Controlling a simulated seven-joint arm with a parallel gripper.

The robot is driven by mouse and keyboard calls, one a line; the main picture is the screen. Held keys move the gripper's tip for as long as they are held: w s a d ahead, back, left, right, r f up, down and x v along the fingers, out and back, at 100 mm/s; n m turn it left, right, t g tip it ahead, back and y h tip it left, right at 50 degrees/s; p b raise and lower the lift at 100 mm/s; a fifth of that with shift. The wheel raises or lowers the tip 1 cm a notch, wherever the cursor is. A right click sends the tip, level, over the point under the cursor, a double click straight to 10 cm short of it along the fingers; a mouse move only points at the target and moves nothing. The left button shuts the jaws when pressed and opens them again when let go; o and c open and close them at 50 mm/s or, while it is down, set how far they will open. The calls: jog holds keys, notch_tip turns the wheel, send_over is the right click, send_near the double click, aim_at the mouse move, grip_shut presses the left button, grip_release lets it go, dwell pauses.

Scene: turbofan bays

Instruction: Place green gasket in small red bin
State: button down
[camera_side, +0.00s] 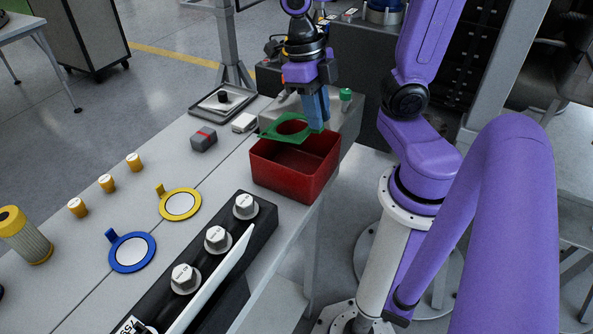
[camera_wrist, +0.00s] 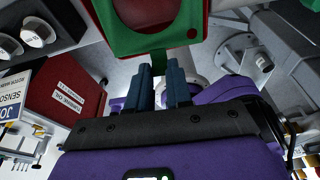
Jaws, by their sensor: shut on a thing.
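The green gasket (camera_side: 270,130) is a flat plate with a large round hole. My gripper (camera_side: 317,128) is shut on its edge and holds it above the far side of the red bin. In the wrist view, my gripper's blue fingers (camera_wrist: 163,86) pinch the tab of the gasket (camera_wrist: 118,45). The small red bin (camera_side: 285,184) is open at the top and stands on the table's right edge, with its visible inside empty. Red shows through the gasket's hole in the wrist view. I cannot tell whether the gasket touches the bin's rim.
A black block with silver knobs (camera_side: 218,240) stands in front of the bin. Yellow (camera_side: 180,204) and blue (camera_side: 132,252) rings lie farther left. A green-capped item (camera_side: 345,95) stands behind.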

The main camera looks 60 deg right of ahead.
jog(key=shift+s+a+f+n, duration=0.15)
jog(key=shift+s+n, duration=0.1)
jog(key=shift+n, duration=0.05)
jog(key=shift+w+f+x, duration=0.1)
jog(key=shift+w+x, duration=0.3)
jog(key=shift+x, duration=1.2)
jog(key=shift+w+f+x, duration=0.1)
jog(key=shift+w+x, duration=0.25)
jog(key=shift+x, duration=1.2)
jog(key=shift+w+f+x, duration=0.1)
jog(key=shift+w+x, duration=0.3)
jog(key=shift+x, duration=1.2)
jog(key=shift+f, duration=0.1)
jog(key=c, duration=1)
grip_release()
jog(key=shift+c, duration=0.2)
